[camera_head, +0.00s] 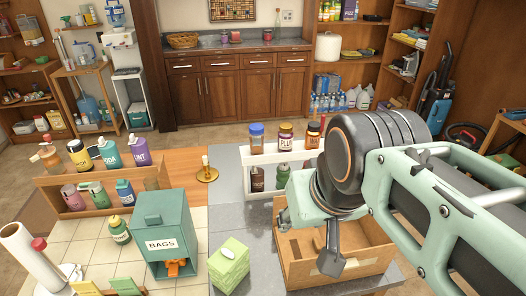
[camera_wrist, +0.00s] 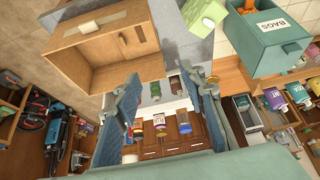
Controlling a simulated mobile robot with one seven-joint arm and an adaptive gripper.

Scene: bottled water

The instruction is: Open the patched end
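A brown cardboard-coloured box (camera_head: 368,262) sits on the grey counter at the front right in the head view, partly covered by my gripper. The wrist view shows the box (camera_wrist: 75,45) at upper left, with a pale patch (camera_wrist: 102,22) on one face and a dark opening on the side towards the gripper. Whether that face is a lid or flap I cannot tell. My gripper (camera_wrist: 160,84) is open and empty, its two blue-grey fingers wide apart. In the head view my gripper (camera_head: 331,262) hangs in front of or over the box; contact cannot be told.
A green BAGS dispenser (camera_head: 165,235) and a light green carton (camera_head: 229,262) stand left of the box. A white rack (camera_head: 268,160) with several bottles stands behind it. A brass post (camera_head: 206,172) is on the wooden section. Some grey counter between carton and box is clear.

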